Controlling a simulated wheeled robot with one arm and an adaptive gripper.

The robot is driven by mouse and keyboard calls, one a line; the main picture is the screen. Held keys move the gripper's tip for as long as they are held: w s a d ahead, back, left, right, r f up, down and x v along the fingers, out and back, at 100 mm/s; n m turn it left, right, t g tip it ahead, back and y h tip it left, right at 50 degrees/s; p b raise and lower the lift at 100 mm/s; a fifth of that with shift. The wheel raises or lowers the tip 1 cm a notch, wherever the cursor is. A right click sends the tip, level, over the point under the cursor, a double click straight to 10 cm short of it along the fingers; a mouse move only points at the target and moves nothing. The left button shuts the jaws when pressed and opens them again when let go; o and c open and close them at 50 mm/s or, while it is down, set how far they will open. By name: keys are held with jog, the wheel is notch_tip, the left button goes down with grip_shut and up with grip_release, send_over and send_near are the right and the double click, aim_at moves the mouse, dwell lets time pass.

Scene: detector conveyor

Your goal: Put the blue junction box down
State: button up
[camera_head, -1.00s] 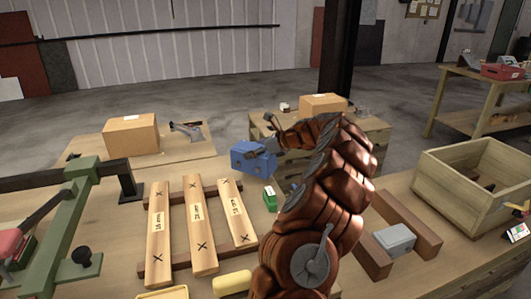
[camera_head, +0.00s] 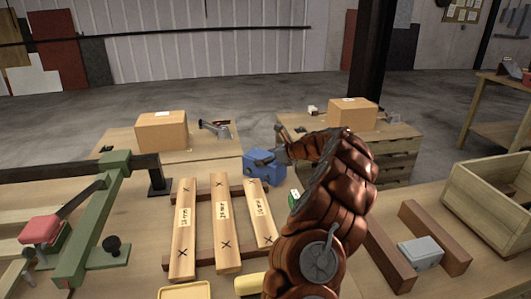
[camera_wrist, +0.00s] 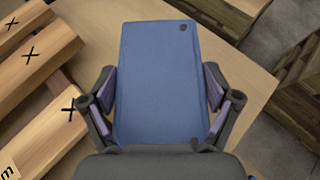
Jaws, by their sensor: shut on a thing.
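The blue junction box (camera_head: 264,167) is held by my gripper (camera_head: 270,160) near the far edge of the workbench, beyond the marked wooden planks. In the wrist view the blue box (camera_wrist: 160,75) fills the middle, with the two fingers of my gripper (camera_wrist: 160,105) pressed against its left and right sides. The bench top lies below the box. I cannot tell whether the box touches it.
Marked planks (camera_head: 225,235) lie left of my arm on the bench (camera_head: 340,275). A green-and-white item (camera_head: 294,199) is partly hidden by my arm. A grey box (camera_head: 421,252) sits between brown bars at right, near a wooden crate (camera_head: 488,223). Cardboard boxes (camera_head: 161,130) stand on tables behind.

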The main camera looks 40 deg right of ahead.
jog(key=shift+r, duration=0.1)
jog(key=o, duration=1.6)
jog(key=shift+c, duration=0.2)
jog(key=v, duration=1.2)
